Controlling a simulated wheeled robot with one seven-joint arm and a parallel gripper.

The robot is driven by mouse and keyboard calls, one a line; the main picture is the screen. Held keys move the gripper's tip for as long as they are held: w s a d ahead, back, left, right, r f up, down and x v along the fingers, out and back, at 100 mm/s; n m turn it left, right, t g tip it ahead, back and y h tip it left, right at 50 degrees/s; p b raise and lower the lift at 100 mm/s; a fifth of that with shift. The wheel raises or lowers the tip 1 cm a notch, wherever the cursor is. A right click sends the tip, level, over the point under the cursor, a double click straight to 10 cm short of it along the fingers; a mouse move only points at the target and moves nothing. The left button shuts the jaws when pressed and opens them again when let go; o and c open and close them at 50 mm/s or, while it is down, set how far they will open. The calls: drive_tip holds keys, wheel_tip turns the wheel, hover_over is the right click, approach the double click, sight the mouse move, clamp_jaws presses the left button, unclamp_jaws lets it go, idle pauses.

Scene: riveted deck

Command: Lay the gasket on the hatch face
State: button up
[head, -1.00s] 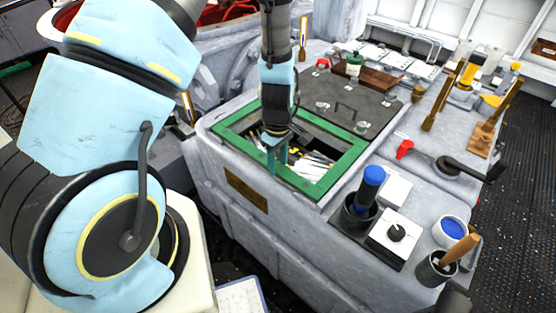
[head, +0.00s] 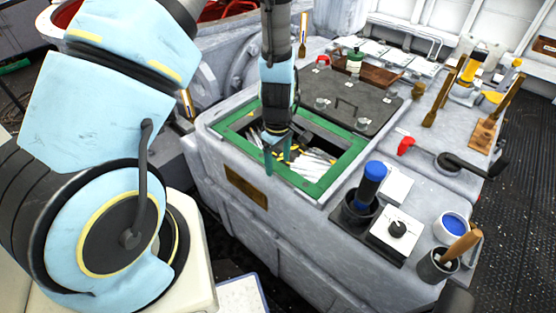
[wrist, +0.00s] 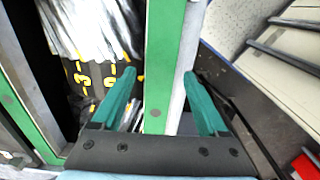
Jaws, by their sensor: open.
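The gasket (head: 313,192) is a flat green rectangular frame on the grey casing's top, around the rim of the open hatch. It looks flat, but I cannot tell whether it is fully seated. The hatch face (head: 330,203) shows as a grey border outside it. My gripper (head: 278,164) is open, with its teal fingers on either side of the gasket's near strip. In the wrist view, the green strip (wrist: 160,50) runs between the parted fingers (wrist: 160,76), with a gap on each side. My arm hides part of the gasket's far left side.
Pale and black-yellow items (head: 313,162) lie inside the opening. A dark lid (head: 350,95) with knobs sits behind it. A blue-handled tool (head: 371,182), a white knob box (head: 394,236) and a cup with a wooden handle (head: 437,267) stand at the right, near a red part (head: 406,146).

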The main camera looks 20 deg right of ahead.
drive_tip(key=shift+r+p, duration=0.55)
drive_tip(key=shift+r, duration=0.15)
wheel_tip(320, 180, up, 12)
drive_tip(key=b, duration=0.2)
drive_tip(key=a+r+m, duration=0.3)
drive_tip(key=a+r, duration=0.2)
drive_tip(key=a, duration=0.7)
drive_tip(key=w+a+r+m+t, duration=0.1)
drive_tip(key=a+r+m, duration=0.3)
drive_tip(key=a, duration=0.9)
drive_tip(key=shift+a+r, duration=0.2)
drive_tip(key=shift+r, duration=0.2)
drive_tip(key=shift+w, duration=0.15)
